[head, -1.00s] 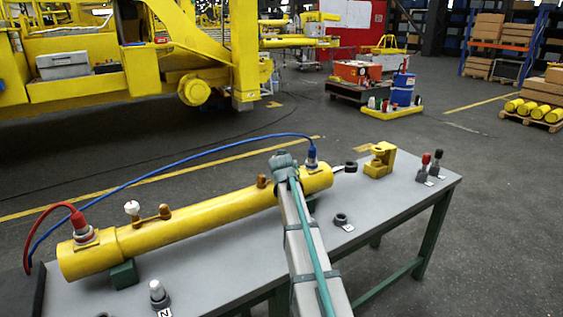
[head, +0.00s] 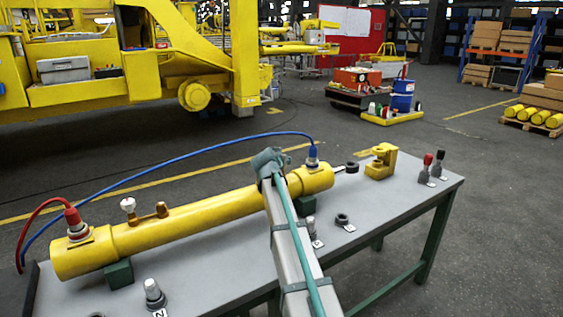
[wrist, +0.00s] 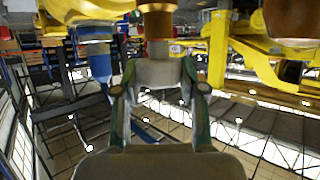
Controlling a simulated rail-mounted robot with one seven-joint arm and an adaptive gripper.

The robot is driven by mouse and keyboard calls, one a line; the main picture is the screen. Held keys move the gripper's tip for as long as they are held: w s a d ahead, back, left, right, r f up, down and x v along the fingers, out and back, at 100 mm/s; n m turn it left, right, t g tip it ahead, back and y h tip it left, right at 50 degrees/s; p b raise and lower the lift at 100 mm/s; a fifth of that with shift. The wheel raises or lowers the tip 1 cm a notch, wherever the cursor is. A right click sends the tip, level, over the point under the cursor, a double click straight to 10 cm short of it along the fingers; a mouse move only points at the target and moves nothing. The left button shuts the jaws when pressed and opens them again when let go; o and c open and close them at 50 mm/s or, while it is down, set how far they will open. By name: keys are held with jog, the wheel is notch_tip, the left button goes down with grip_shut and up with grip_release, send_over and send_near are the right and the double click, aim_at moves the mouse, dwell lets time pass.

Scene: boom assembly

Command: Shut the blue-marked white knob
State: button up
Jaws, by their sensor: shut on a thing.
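In the wrist view a pale grey-white knob (wrist: 158,73) sits at the end of a brass fitting (wrist: 158,25). My gripper (wrist: 158,88) is shut on this knob, with one finger on each side. No blue mark can be made out on it. In the head view my gripper (head: 268,160) is over the right part of the yellow cylinder (head: 190,216), left of the blue hose connector (head: 313,157). It hides the held knob and its fitting there. Another white knob (head: 128,205) stands on the cylinder's left part, beside a brass fitting (head: 161,209).
The blue connector also shows left of my gripper in the wrist view (wrist: 100,66). A red connector (head: 74,220) is at the cylinder's left end. The grey table (head: 385,205) holds a yellow clevis (head: 381,161), a black ring (head: 342,218) and several loose caps.

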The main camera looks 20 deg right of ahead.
jog(key=o, duration=1.2)
jog(key=shift+f, duration=0.15)
jog(key=shift+c, duration=0.2)
jog(key=shift+s+a, duration=0.1)
jog(key=v, duration=1.2)
